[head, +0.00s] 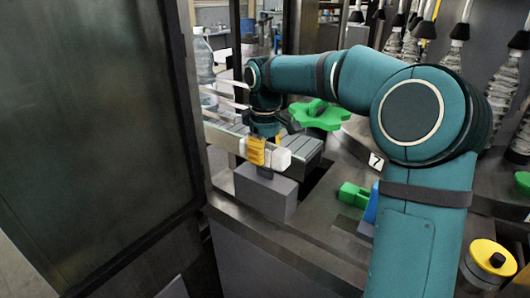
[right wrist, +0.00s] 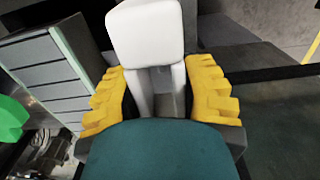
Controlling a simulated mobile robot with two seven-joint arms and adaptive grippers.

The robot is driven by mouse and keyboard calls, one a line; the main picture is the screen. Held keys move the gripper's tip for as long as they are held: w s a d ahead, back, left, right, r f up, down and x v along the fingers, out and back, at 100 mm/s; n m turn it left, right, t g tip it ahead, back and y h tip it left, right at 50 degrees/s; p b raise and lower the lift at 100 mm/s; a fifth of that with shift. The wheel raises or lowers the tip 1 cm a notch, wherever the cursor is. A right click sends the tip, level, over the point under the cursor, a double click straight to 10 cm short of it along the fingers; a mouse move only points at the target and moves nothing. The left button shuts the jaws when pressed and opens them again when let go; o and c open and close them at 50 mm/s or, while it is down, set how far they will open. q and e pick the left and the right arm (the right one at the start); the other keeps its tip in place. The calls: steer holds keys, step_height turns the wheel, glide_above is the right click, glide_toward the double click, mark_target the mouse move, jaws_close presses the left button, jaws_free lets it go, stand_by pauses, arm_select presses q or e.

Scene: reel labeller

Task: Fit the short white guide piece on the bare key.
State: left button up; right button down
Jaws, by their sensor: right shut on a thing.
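My right gripper (head: 256,152) points down over a grey block, with its yellow fingers shut on the short white guide piece (head: 278,158). In the right wrist view the guide piece (right wrist: 146,30) has a rounded white end and two white legs between the yellow fingers (right wrist: 160,95); a grey strip shows between the legs. Under the gripper a small dark stub, perhaps the bare key (head: 265,173), stands on the grey block (head: 266,196). Whether the piece touches it I cannot tell. My left gripper is out of view.
A long pale rail (head: 222,136) and a grey slatted conveyor (head: 300,149) lie just behind. A green star wheel (head: 319,114) stands beyond. Green and blue parts (head: 353,194) and a yellow-topped cylinder (head: 490,256) are to the right. A dark door panel (head: 95,140) bounds the left.

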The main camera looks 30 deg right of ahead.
steer(key=shift+f+b, duration=1.2)
steer(key=shift+f, duration=1.1)
steer(key=shift+c, duration=2.4)
jaws_free()
step_height(320, 180, up, 12)
